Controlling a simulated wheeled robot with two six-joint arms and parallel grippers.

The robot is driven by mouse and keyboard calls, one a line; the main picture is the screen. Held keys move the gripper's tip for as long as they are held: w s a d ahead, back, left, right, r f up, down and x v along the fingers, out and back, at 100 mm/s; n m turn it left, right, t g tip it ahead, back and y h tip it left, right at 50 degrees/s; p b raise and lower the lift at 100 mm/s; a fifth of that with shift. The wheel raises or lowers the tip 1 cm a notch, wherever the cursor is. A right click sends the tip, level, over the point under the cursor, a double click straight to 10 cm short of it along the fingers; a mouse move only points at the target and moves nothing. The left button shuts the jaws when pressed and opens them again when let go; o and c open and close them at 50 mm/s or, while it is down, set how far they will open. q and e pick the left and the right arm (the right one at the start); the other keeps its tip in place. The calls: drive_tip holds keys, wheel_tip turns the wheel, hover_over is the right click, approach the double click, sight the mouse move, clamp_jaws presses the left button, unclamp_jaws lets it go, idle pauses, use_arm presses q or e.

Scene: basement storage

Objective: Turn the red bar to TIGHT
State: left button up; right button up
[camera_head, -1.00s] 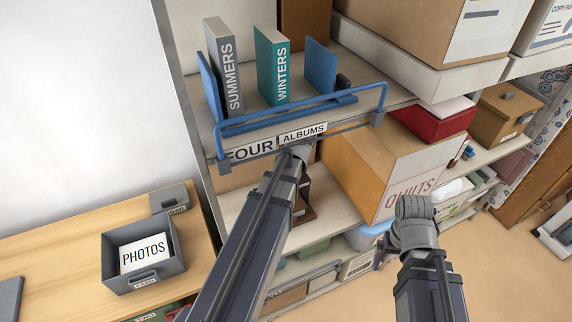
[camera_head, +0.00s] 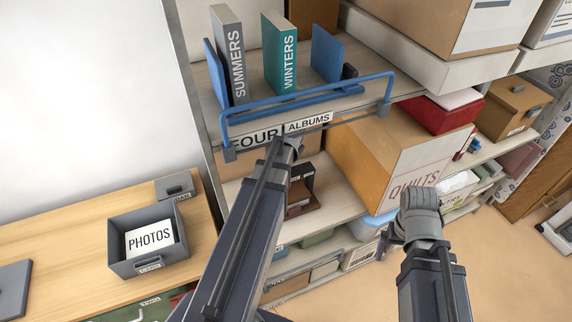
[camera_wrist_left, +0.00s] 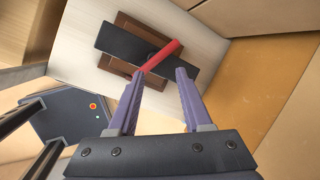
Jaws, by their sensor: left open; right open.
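The red bar (camera_wrist_left: 164,56) shows in the left wrist view, slanted across a black plate (camera_wrist_left: 120,42) on a brown wooden base (camera_wrist_left: 128,20). My left gripper (camera_wrist_left: 160,76) is open and empty, its two fingers pointing at the bar. The left fingertip overlaps the bar's lower end in the picture; I cannot tell if they touch. In the head view the brown device (camera_head: 302,196) is partly hidden behind my left arm, and the bar cannot be made out. My right gripper (camera_head: 391,240) is mostly hidden behind its wrist, held in front of the shelves. No TIGHT mark is readable.
A shelf above holds albums (camera_head: 280,62) behind a blue rail (camera_head: 310,98). A large QUILTS box (camera_head: 375,150) stands to the right of the device. A PHOTOS drawer box (camera_head: 150,263) is on the wooden top at left. Open floor lies at the lower right.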

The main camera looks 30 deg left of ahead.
use_arm(q)
drive_tip(key=n, duration=0.6)
drive_tip(key=shift+s+a+h, duration=0.25)
drive_tip(key=shift+a+h, duration=0.05)
drive_tip(key=shift+a, duration=0.05)
drive_tip(key=n, duration=0.6)
drive_tip(key=shift+s+a+t+h, duration=0.15)
drive_tip(key=shift+a+t+h, duration=0.1)
drive_tip(key=shift+t+h, duration=0.05)
drive_tip(key=n, duration=0.8)
drive_tip(key=a+n+t+h, duration=0.1)
drive_tip(key=n, duration=0.3)
drive_tip(key=shift+s+r+n, duration=0.25)
drive_tip(key=shift+n, duration=0.05)
drive_tip(key=b+x, duration=0.7)
drive_tip(key=x, duration=0.1)
drive_tip(key=shift+r, duration=0.1)
drive_tip(key=shift+c, duration=0.4)
clamp_jaws()
